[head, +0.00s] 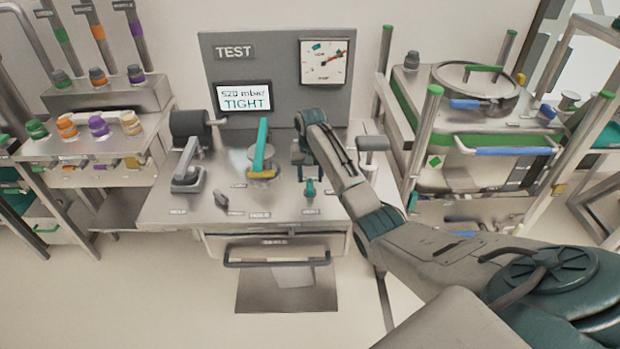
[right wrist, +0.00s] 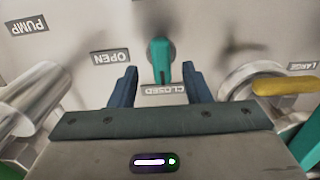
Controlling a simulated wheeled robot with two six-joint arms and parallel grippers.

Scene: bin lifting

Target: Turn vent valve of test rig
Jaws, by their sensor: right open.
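The vent valve (head: 310,188) is a small teal lever on the test rig's metal top, behind a small label. In the right wrist view its teal handle (right wrist: 161,60) points at the CLOSED label (right wrist: 163,89); an OPEN label (right wrist: 110,57) lies to the left. My right gripper (head: 304,160) is above and just behind the valve. In the wrist view its fingers (right wrist: 160,88) are open, one on each side of the handle's end, with gaps between. Whether they are down at handle height I cannot tell. My left gripper is not in view.
The rig's panel (head: 276,55) carries a dial gauge (head: 326,61) and a screen (head: 244,98) reading about 520 mbar, TIGHT. A teal-handled yellow fitting (head: 262,160) stands left of the gripper, a grey clamp (head: 188,170) further left. A grey T-handle (head: 372,145) stands close right.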

